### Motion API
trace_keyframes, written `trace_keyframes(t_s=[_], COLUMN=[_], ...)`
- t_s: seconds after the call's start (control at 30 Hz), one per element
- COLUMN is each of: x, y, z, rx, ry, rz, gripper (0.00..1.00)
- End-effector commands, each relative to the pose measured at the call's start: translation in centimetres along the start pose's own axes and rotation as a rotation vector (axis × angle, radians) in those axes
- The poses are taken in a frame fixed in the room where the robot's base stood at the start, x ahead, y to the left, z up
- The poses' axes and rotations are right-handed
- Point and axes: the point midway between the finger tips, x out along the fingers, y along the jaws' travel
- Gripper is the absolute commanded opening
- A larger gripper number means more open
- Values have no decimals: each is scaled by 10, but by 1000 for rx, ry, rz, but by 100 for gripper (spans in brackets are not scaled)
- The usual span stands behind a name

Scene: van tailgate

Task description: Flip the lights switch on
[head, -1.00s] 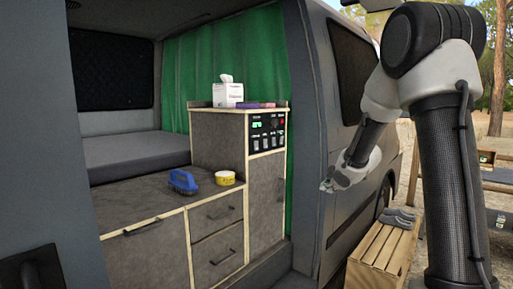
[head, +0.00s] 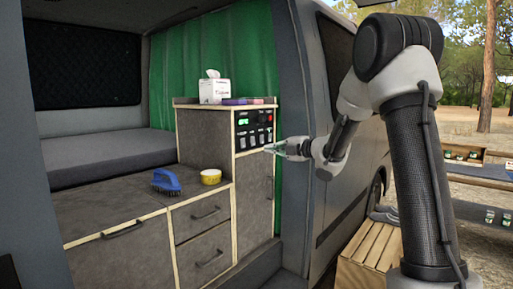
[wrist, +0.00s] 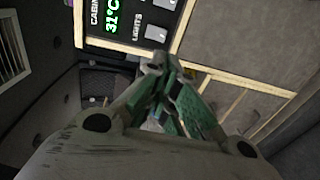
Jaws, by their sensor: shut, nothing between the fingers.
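The black control panel (head: 243,131) with a green display is on the upper front of the tall cabinet. In the wrist view it appears turned sideways, with a "31°C" display (wrist: 112,18) and a light rocker switch (wrist: 157,33) beside the word "LIGHTS". Another switch (wrist: 165,4) is partly cut off at the top edge. I cannot tell which way the lights switch is tipped. My gripper (head: 271,150) is shut and empty, just below the panel's right part in the head view. In the wrist view its fingertips (wrist: 160,62) are close to the lights switch; contact cannot be told.
A tissue box (head: 214,91) and flat purple items stand on the cabinet top. A blue brush (head: 166,182) and yellow tub (head: 210,177) lie on the lower counter (head: 120,208). The van's door pillar (head: 297,120) rises just right of the cabinet. A wooden crate (head: 368,250) stands outside.

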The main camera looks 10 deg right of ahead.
Motion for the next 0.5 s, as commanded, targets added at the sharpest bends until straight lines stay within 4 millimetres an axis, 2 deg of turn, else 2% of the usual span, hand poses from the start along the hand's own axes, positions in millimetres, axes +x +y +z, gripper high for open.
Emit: trace_keyframes(t_s=[0.17, 0.5], x=[27, 99], y=[0, -1], z=[-1, -1], rx=[0, 1], ry=[3, 2], rz=[0, 0], gripper=[0, 0])
